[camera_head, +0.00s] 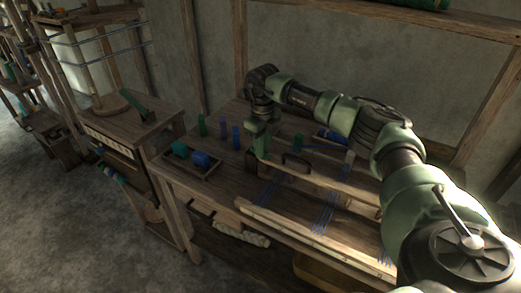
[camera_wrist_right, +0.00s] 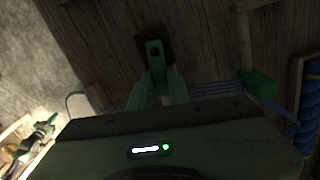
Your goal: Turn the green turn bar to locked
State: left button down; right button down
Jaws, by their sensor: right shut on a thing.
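My right gripper (camera_head: 259,126) points down over the left part of the wooden loom bench (camera_head: 180,178). It is shut on a green piece that appears to be the green turn bar (camera_head: 262,147). In the right wrist view, the green turn bar (camera_wrist_right: 154,57) has a dark round hole or pin at its end, in front of a dark plate. The fingers of my right gripper (camera_wrist_right: 160,88) close around its near part, which they partly hide. I cannot tell the bar's exact angle. My left gripper is not in view.
A tray with green and blue blocks (camera_head: 201,159) lies left of the gripper. Upright green (camera_head: 202,125) and blue pegs (camera_head: 236,137) stand nearby. A long pale wooden beam (camera_head: 310,240) runs along the front. A side table (camera_head: 125,128) stands at the left.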

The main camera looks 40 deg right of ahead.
jog(key=shift+w+d+r+n, duration=0.15)
jog(key=shift+d+n, duration=0.15)
jog(key=shift+n, duration=0.4)
jog(key=c, duration=1.3)
grip_release()
notch_tip(320, 180, up, 8)
jog(key=shift+f+b, duration=0.15)
jog(key=shift+b, duration=0.45)
